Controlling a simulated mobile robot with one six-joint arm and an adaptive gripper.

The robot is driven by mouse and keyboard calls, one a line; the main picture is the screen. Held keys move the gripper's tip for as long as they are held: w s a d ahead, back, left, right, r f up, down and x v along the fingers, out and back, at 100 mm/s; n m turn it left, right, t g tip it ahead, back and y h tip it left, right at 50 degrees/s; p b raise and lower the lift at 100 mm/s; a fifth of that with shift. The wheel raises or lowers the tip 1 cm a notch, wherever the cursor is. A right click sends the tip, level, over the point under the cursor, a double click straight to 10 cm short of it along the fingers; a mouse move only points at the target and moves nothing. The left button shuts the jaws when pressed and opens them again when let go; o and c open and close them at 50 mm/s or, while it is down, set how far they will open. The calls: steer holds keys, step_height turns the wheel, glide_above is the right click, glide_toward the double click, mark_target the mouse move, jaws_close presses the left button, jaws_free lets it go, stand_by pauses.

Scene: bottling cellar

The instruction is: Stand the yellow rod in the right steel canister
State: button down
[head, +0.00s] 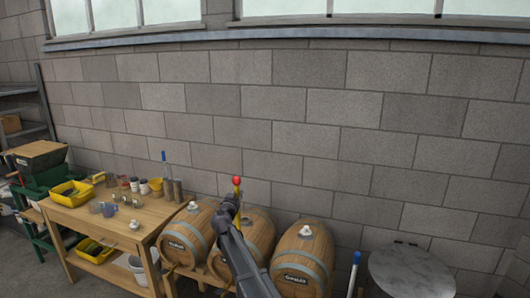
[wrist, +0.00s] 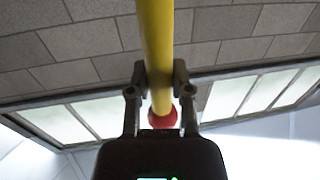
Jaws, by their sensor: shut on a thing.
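My gripper (head: 232,203) is shut on the yellow rod (head: 238,190) and holds it up in front of the wall, above the barrels. The rod is roughly upright in the head view, with a red ball on its top end. In the wrist view the rod (wrist: 156,45) runs between the two fingers (wrist: 157,85), its red end near the gripper body. Two small grey canisters stand close together at the back right of the wooden table, to the left of my gripper. The right canister (head: 177,190) shows nothing standing in it. A blue-tipped rod (head: 164,158) rises at the left canister (head: 168,188).
The table (head: 165,217) also bears a yellow bin (head: 71,193), jars, glasses and a yellow-orange container (head: 156,186) beside the canisters. Several barrels (head: 303,258) stand right of the table, below my arm. A round grey top (head: 412,272) and another blue-tipped rod (head: 355,262) are at lower right.

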steer(key=b, duration=0.5)
glide_above(238, 221)
steer(key=shift+w+f, duration=0.2)
steer(key=shift+f, duration=1.2)
steer(key=shift+w+f, duration=0.2)
steer(key=shift+f, duration=1.2)
steer(key=shift+s, duration=0.1)
